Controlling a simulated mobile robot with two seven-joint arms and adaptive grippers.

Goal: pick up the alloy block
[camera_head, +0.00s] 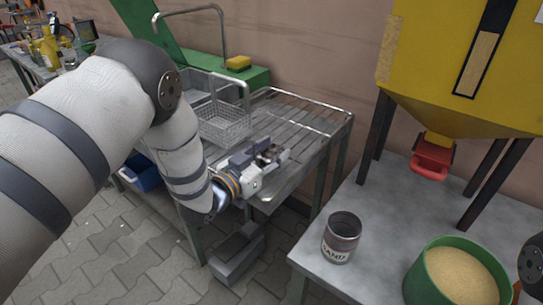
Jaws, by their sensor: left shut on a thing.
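My left gripper (273,157) reaches over the slatted metal rack (307,112), past the wire basket. It is shut on a small grey piece that I take to be the alloy block (265,149). The fingers cover most of the block, so its shape is hard to make out. I cannot tell whether the block still touches the slats. My right gripper is out of view; only a dark joint of my right arm shows at the right edge.
A wire basket (222,122) stands left of the gripper, with a yellow sponge (238,62) behind. At right, a grey table (385,215) holds a labelled can (341,238), a green sand tub (425,278) and a yellow hopper (440,85). A grey box (237,257) is on the paved floor.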

